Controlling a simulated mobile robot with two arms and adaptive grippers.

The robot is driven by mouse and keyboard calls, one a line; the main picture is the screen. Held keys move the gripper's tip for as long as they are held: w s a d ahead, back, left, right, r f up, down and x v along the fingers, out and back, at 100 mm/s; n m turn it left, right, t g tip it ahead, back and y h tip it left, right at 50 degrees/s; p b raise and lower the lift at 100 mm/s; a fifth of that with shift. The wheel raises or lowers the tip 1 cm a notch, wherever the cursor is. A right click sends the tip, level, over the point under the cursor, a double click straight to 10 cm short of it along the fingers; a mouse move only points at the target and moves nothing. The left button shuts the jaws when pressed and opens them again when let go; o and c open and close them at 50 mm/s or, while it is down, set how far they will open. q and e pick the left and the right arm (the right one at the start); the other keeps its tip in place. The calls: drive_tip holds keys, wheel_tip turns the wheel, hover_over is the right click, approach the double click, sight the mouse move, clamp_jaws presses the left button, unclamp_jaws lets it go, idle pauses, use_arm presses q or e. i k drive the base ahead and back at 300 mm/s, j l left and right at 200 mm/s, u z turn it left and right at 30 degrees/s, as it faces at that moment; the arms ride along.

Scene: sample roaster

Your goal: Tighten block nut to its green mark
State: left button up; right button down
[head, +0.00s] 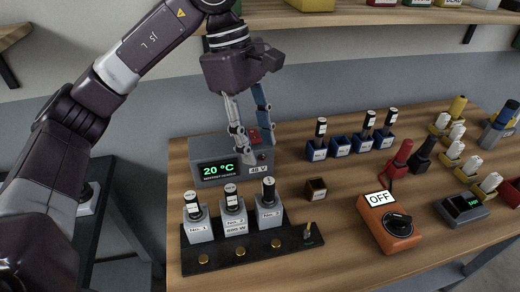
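A black base plate (222,265) holds grey blocks: the left one (200,230), the "600 W" middle one (233,219) and the right one (268,215). Each has a black-handled piece with a white top label standing in it. Three round brass pieces, left (203,259), middle (240,251) and right (276,243), sit along the plate's front. A small brass-coloured piece (309,228) stands at its right end. I cannot tell which is the block nut, and no green mark is discernible. My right gripper is out of view.
A display box (211,172) reading "20 °C" stands behind the blocks. An orange switch box (389,222) labelled OFF stands right, with red and black handles (403,153) behind it. Small blue blocks (341,146) stand further back. Bare wooden tabletop (335,240) lies right of the plate.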

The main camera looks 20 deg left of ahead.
sight(307, 234)
drive_tip(key=k+l, duration=1.25)
